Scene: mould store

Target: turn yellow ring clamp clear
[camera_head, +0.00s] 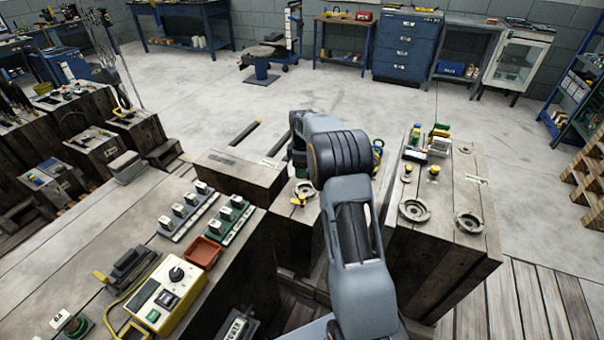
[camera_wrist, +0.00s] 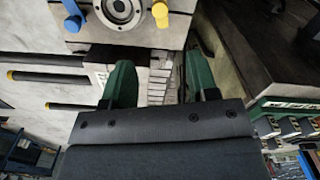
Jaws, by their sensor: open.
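In the wrist view, a round grey ring (camera_wrist: 118,10) sits on a wooden block at the top edge, partly cut off. A yellow clamp piece (camera_wrist: 160,13) stands at its right side and a blue piece (camera_wrist: 72,14) at its left. My gripper (camera_wrist: 160,68) is open, its two green fingers apart and empty, below the ring in the picture and not touching the yellow piece. In the head view, a yellow clamp (camera_head: 298,200) shows beside a grey ring (camera_head: 305,188) left of my arm. My arm hides most of my gripper there.
Another wooden block (camera_head: 450,235) with grey rings and small yellow-topped parts stands right of my arm. At the left, a bench holds a yellow control box (camera_head: 168,292), an orange tray (camera_head: 203,252) and switch strips. Open floor lies beyond.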

